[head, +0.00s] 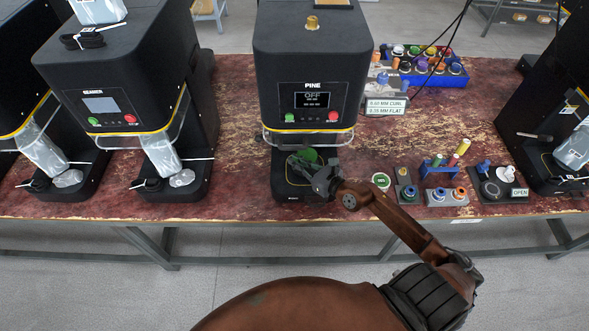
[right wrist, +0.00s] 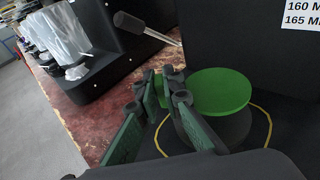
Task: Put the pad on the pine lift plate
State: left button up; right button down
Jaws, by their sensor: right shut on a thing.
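The pad, a round green disc (head: 305,157), is at the front of the black machine labelled PINE (head: 312,60). In the right wrist view the pad (right wrist: 222,92) lies flat over a dark round lift plate (right wrist: 232,128), with a yellow ring around its foot. My right gripper (head: 314,170) is shut on the pad's edge. In the right wrist view its fingertips (right wrist: 172,88) meet at the pad's left rim. I cannot tell whether the pad rests on the plate or hangs just above it. My left gripper is not in view.
A wire guard (head: 308,138) crosses the PINE machine just above the pad. The seamer (head: 115,108) stands to the left. On the right are small fixtures with knobs (head: 447,197) and a blue bin (head: 430,75).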

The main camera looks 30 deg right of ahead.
aim_at(297, 171)
jog(key=shift+w+d+f+b, duration=0.25)
jog(key=shift+d+f+b, duration=0.1)
jog(key=shift+f, duration=0.25)
notch_tip(297, 171, down, 3)
jog(key=shift+w+b, duration=0.1)
jog(key=shift+b, duration=0.8)
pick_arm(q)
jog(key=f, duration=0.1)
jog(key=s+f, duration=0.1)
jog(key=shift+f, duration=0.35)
pick_arm(e)
jog(key=shift+r, duration=0.1)
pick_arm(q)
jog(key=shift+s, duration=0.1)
pick_arm(e)
jog(key=c, duration=2.5)
grip_release()
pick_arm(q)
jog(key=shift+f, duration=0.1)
pick_arm(e)
jog(key=o, duration=0.4)
